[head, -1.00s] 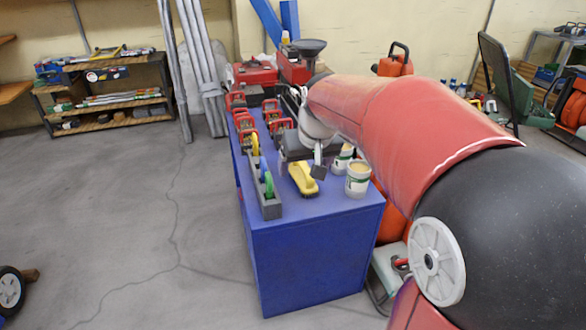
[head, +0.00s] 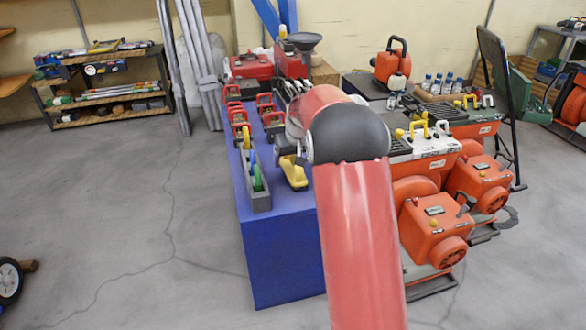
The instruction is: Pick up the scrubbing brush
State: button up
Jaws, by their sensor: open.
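The scrubbing brush (head: 294,178) is yellow with a dark lower edge and lies on the blue workbench (head: 285,265) near its front end. My gripper (head: 297,157) is open and empty just over the far end of the brush, partly covering it. My red arm comes in from the lower right. The fingers are small in this view, and I cannot tell whether they touch the brush.
A grey rack (head: 260,200) with green and yellow round tools stands close left of the brush. Several red-framed items (head: 240,115) stand farther back on the bench. Orange machines (head: 436,230) stand to the right.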

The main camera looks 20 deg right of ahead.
jog(key=shift+x, duration=1.05)
jog(key=c, duration=1.1)
jog(key=shift+r, duration=0.1)
notch_tip(320, 180, up, 20)
jog(key=shift+p, duration=1.15)
